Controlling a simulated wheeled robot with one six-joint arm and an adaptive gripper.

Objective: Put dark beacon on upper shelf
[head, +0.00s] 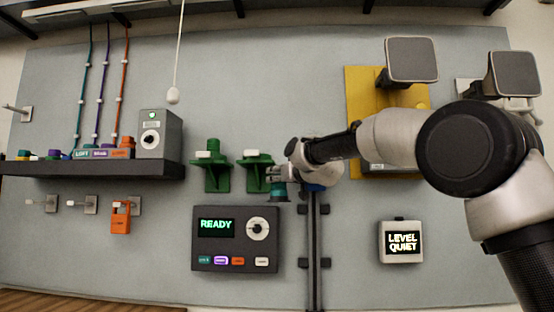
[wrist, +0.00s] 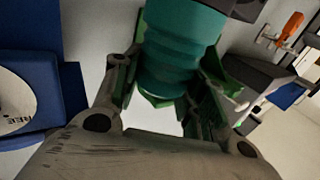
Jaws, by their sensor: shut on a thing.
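My gripper (head: 279,177) is shut on a teal ribbed cylinder (head: 279,194) with a dark end, which looks like an unlit beacon. In the wrist view the teal cylinder (wrist: 178,62) sits between the fingers (wrist: 168,85), its dark end at the top edge. In the head view it is just in front of or below the right green bracket (head: 256,172); I cannot tell whether they touch. A black shelf (head: 60,170) runs along the wall at the left, with small coloured items on it. No second shelf of this kind shows.
A grey dial box (head: 159,134) stands at the shelf's right end. Another green bracket (head: 217,168) is left of my gripper. A dark READY panel (head: 236,262) is below. A vertical rail (head: 313,250), a yellow panel (head: 357,90) and a LEVEL QUIET box (head: 401,257) are to the right.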

